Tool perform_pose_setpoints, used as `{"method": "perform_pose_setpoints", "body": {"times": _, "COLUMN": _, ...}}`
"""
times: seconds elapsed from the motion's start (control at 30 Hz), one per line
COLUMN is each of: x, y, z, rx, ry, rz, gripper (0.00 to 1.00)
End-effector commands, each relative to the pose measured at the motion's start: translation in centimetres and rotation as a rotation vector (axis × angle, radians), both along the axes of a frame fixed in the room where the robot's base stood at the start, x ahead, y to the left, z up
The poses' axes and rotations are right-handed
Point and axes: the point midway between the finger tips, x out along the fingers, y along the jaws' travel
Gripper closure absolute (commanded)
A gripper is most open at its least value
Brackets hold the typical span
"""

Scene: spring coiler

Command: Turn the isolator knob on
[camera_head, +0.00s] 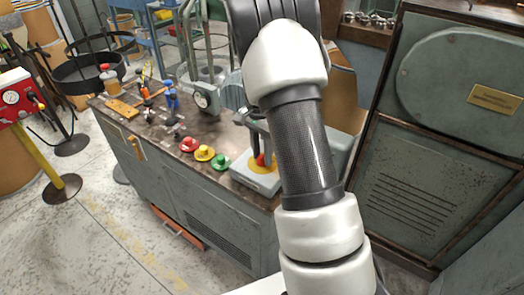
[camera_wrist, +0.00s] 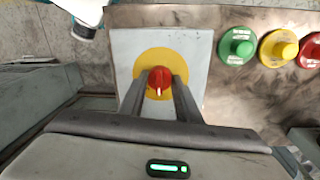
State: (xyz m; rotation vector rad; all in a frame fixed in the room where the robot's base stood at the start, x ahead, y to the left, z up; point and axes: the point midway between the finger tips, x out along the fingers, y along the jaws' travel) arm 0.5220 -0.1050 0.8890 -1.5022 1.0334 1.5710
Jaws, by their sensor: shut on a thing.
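The isolator knob (camera_wrist: 158,80) is red with a white pointer mark. It sits on a yellow disc (camera_wrist: 183,57) on a pale grey plate in the wrist view. My gripper (camera_wrist: 161,78) has its two dark fingers on either side of the knob, shut on it. The white mark points toward my gripper's palm in the wrist view. In the head view the knob (camera_head: 261,160) shows as a small red spot on the isolator box (camera_head: 252,181), partly hidden by my gripper and arm.
Green (camera_wrist: 237,46), yellow (camera_wrist: 278,49) and red (camera_wrist: 310,50) push buttons stand in a row beside the isolator plate. A gauge (camera_head: 201,99) and several tools stand farther along the bench top (camera_head: 125,96). A large green machine (camera_head: 440,120) stands at right.

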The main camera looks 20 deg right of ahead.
Motion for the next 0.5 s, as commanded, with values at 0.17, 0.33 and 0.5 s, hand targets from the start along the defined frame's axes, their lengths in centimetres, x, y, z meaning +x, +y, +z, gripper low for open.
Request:
{"method": "perform_pose_setpoints", "body": {"times": 0.17, "x": 0.04, "y": -0.09, "z": 0.29, "rx": -0.002, "ry": -0.001, "rz": -0.168, "gripper": 0.92}}
{"method": "perform_pose_setpoints", "body": {"times": 0.33, "x": 0.04, "y": -0.13, "z": 0.33, "rx": -0.002, "ry": -0.001, "rz": -0.329, "gripper": 0.92}}
{"method": "perform_pose_setpoints", "body": {"times": 0.5, "x": 0.02, "y": -0.17, "z": 0.32, "rx": -0.002, "ry": -0.001, "rz": -0.486, "gripper": 0.92}}
